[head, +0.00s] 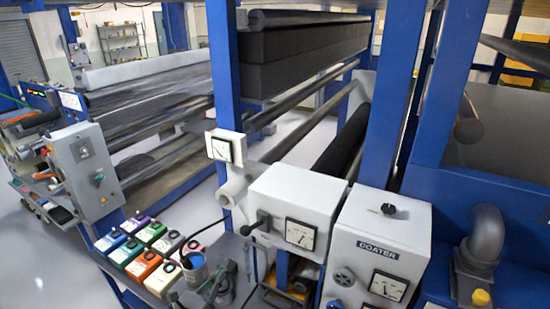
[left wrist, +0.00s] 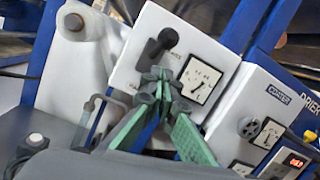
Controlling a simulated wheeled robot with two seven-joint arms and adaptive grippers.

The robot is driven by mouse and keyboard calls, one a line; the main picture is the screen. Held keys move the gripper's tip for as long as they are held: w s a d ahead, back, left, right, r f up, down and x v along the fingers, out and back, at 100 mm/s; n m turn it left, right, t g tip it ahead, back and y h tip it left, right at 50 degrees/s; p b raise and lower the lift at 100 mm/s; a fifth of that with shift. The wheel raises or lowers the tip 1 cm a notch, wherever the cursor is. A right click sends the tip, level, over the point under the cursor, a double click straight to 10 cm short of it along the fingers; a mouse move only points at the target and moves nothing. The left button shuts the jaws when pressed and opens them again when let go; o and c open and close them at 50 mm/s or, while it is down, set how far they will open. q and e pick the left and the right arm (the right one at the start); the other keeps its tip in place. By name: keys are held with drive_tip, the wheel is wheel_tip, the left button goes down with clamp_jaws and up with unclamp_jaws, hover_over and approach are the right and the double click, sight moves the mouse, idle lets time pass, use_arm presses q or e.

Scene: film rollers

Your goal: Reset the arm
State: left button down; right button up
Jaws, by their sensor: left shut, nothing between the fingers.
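My left gripper (head: 226,284) is low in the middle of the head view, partly blurred among dark parts. In the left wrist view its green-padded fingers (left wrist: 162,84) are closed together, tips touching, with nothing between them. The tips point toward the white control box (head: 295,200), just below its black lever (left wrist: 160,46) in that view. The fingers look apart from the lever, though the exact gap cannot be told. My right gripper is not in view.
A grey box with "DOATER" lettering (head: 380,245) stands right of the white box, with a pipe elbow (head: 487,242) beyond. Blue posts (head: 400,80) and rollers (head: 310,95) rise behind.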

use_arm(q)
drive_tip(key=s+a+f+n+g+y, duration=0.1)
drive_tip(key=s+a+f+n+y, duration=0.1)
drive_tip(key=a+f+n+y, duration=0.5)
drive_tip(key=s+a+n+y, duration=0.2)
drive_tip(key=a+n+y, duration=0.3)
drive_tip(key=a+n, duration=0.6)
drive_tip(key=s+a+f+n+g+y, duration=0.1)
drive_tip(key=s+a+f+n+g, duration=0.2)
drive_tip(key=s+f+n+g, duration=0.65)
drive_tip(key=s+d+f+n+g+h, duration=0.25)
drive_tip(key=s+f+n, duration=0.25)
drive_tip(key=s+f, duration=0.3)
drive_tip(key=s+d+f+n+g+h, duration=0.15)
drive_tip(key=s+d+f+n, duration=0.35)
drive_tip(key=s, duration=0.5)
wheel_tip(320, 180, down, 37)
drive_tip(key=s+g+b, duration=0.2)
drive_tip(key=s+b, duration=0.1)
drive_tip(key=b, duration=0.3)
drive_tip(key=s+f+b, duration=0.4)
drive_tip(key=s+f, duration=1.4)
drive_tip(key=f, duration=0.3)
drive_tip(key=shift+s+f+g, duration=0.25)
drive_tip(key=shift+s+g, duration=0.1)
drive_tip(key=shift+g, duration=0.1)
